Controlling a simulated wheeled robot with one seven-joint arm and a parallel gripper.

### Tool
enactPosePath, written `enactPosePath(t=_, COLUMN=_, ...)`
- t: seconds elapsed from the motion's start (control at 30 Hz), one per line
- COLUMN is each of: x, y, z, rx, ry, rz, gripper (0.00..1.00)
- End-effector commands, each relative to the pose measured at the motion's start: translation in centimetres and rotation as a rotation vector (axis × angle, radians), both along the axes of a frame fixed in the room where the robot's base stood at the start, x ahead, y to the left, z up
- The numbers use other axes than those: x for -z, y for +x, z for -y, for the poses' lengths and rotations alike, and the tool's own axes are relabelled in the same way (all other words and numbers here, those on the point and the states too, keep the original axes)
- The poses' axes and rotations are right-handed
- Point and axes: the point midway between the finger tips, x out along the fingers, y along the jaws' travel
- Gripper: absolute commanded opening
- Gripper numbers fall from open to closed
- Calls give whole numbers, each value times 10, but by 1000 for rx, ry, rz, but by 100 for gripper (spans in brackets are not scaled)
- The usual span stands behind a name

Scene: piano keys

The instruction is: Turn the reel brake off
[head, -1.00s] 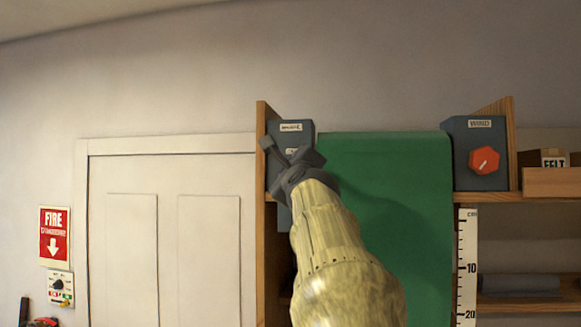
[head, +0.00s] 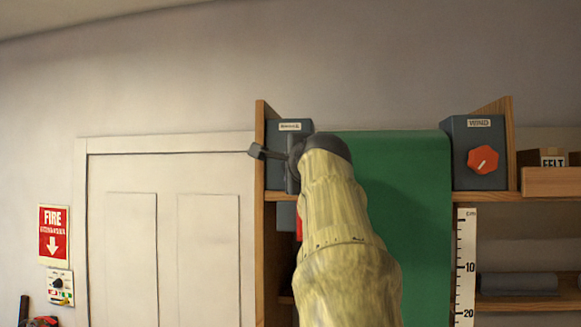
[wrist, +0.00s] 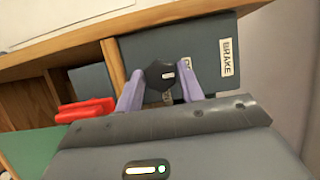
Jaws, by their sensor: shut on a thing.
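The blue-grey brake box (head: 275,138) stands at the top left of the green sheet in the head view, partly hidden by my arm. In the wrist view the box (wrist: 205,52) carries a BRAKE label (wrist: 227,57). A dark knob (wrist: 160,72) with a small white mark sits on its face. My gripper (wrist: 160,88) has a purple finger on each side of this knob and is shut on it. In the head view my wrist covers the knob and the fingers.
A second blue-grey box (head: 458,135) with an orange-red knob (head: 483,160) stands on the right. The green sheet (head: 400,200) hangs between the boxes. A red part (wrist: 85,110) shows beside my gripper.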

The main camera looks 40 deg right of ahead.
Motion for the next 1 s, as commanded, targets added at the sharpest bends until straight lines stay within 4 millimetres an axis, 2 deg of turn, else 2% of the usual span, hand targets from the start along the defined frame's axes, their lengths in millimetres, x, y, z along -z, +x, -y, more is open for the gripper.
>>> enactPosePath(t=0.33, x=0, y=0, z=0, rx=0, ry=-4, rz=-4, gripper=15)
enactPosePath(t=0.37, x=0, y=0, z=0, rx=0, ry=-4, rz=-4, gripper=42)
enactPosePath(t=0.47, x=0, y=0, z=0, rx=0, ry=-4, rz=-4, gripper=60)
enactPosePath(t=0.8, x=0, y=-1, z=-1, rx=1, ry=-3, rz=-3, gripper=60)
enactPosePath(t=1.0, x=0, y=-10, z=-9, rx=3, ry=-4, rz=-1, gripper=60)
